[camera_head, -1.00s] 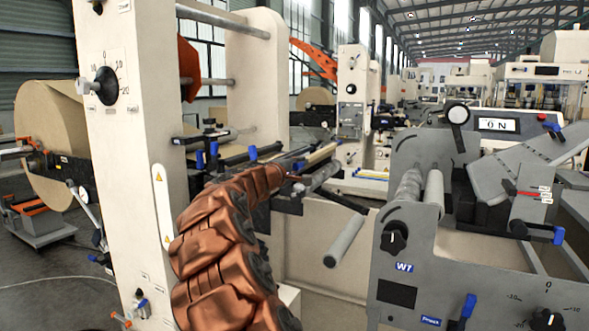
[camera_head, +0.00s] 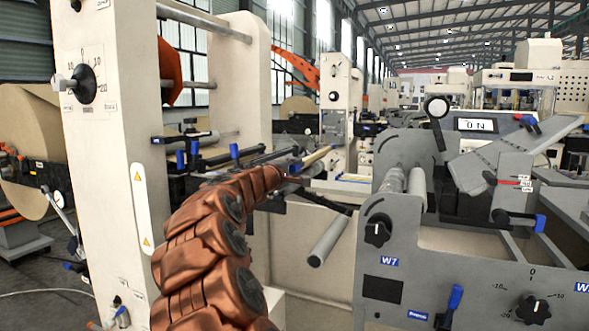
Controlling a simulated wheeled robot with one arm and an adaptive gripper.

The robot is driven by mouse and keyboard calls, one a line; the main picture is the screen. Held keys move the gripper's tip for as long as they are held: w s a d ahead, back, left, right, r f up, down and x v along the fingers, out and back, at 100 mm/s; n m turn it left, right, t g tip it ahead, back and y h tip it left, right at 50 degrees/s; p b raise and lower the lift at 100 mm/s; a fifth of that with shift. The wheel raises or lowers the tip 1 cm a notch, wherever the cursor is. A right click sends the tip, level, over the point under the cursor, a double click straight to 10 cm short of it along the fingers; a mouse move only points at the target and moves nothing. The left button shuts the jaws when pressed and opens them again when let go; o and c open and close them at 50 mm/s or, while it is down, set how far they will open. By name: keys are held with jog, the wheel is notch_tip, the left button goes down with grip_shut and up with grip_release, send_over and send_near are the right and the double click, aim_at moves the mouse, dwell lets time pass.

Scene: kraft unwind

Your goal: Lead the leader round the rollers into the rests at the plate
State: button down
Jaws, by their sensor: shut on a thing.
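My copper arm reaches forward from the bottom of the head view. My gripper (camera_head: 292,179) is small and dark at its far end, mostly hidden by the arm, in front of the cream machine frame. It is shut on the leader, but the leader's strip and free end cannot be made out. A grey roller (camera_head: 331,239) slants out to the right of and below the gripper. Two more rollers (camera_head: 391,187) (camera_head: 416,189) stand at the left end of the grey W7 unit. A slanted grey plate (camera_head: 492,168) lies on that unit; its rests cannot be picked out.
A tall cream column (camera_head: 110,190) with a black dial stands close to the left of my arm. A brown kraft roll (camera_head: 25,135) is behind it. The W7 unit's side wall (camera_head: 400,285), with knobs and a blue lever (camera_head: 455,298), stands at the right.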

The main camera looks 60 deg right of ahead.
jog(key=shift+w+f+g, duration=0.1)
jog(key=shift+w+g, duration=0.2)
jog(key=shift+w, duration=0.05)
notch_tip(320, 180, down, 22)
jog(key=b, duration=2.1)
jog(key=shift+b, duration=0.4)
notch_tip(320, 180, down, 14)
jog(key=b, duration=0.8)
jog(key=shift+f, duration=0.2)
